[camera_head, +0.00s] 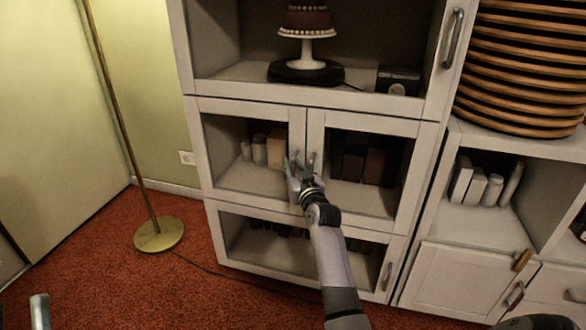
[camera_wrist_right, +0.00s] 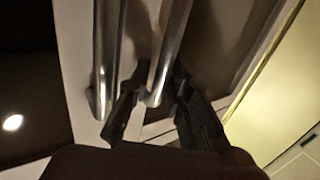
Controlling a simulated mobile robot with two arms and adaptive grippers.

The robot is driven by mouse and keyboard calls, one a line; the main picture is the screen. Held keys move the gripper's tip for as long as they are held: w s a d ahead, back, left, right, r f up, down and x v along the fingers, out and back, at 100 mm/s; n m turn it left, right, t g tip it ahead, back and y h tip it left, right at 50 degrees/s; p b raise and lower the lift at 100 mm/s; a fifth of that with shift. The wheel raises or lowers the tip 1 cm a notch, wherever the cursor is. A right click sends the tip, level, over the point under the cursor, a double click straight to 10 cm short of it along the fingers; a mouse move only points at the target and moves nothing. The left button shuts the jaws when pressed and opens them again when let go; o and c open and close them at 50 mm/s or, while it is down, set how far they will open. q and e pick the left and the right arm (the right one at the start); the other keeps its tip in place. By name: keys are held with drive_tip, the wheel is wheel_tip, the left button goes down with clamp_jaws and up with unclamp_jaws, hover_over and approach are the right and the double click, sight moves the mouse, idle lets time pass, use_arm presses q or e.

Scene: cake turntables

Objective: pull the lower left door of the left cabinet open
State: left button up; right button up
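The left cabinet (camera_head: 193,150) is white with glazed doors. Its lower left door (camera_head: 250,197) looks shut, with a few pale jars or books behind the glass. Two upright metal handles stand side by side where the paired doors meet. My right gripper (camera_head: 302,167) is at these handles. In the right wrist view, the fingers of my right gripper (camera_wrist_right: 160,80) straddle the left door's handle (camera_wrist_right: 170,45), with one finger between the two handles. Whether they press on it cannot be made out. The right door's handle (camera_wrist_right: 108,60) is outside the fingers. My left gripper does not show.
A brass lamp base (camera_head: 158,234) stands on the red carpet (camera_head: 100,270) left of the cabinet. A cake on a stand (camera_head: 305,50) is in the upper compartment. A stack of wooden turntables (camera_head: 515,70) stands on the right cabinet. The carpet before the door is mostly clear.

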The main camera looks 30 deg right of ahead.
drive_tip(key=shift+c, duration=0.3)
clamp_jaws()
idle(0.4)
